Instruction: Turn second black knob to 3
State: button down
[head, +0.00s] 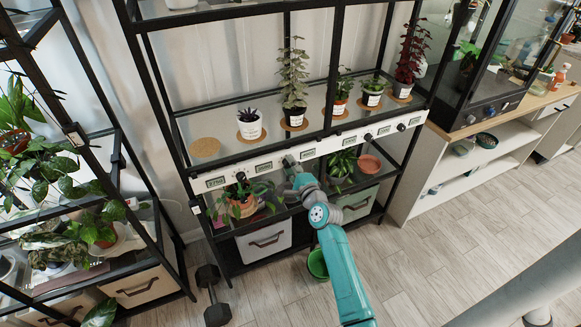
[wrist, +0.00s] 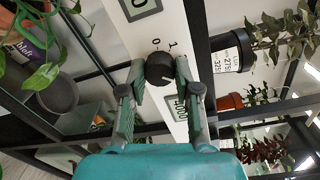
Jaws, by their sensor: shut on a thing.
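A white control strip (head: 329,146) with several black knobs and small displays runs along the front of the middle shelf. My gripper (head: 290,163) reaches its left part, just right of a black knob (head: 241,176). In the wrist view my gripper (wrist: 161,78) has its two fingers on either side of a black knob (wrist: 160,67), shut on it. Small printed marks, including a 0 and a 1, show beside the knob. The fingers hide part of the scale, and I cannot read the knob's setting surely. A display (wrist: 181,106) lies close to the knob.
Potted plants on cork mats stand on the glass shelf above the strip, including a white pot (head: 249,125). Below are a leafy plant (head: 240,200) and a drawer box (head: 264,241). A green bucket (head: 317,264) and a dumbbell (head: 213,295) are on the floor.

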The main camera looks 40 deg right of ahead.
dwell(0.3)
jog(key=c, duration=0.8)
grip_release()
jog(key=v, duration=1.2)
jog(key=shift+d, duration=0.1)
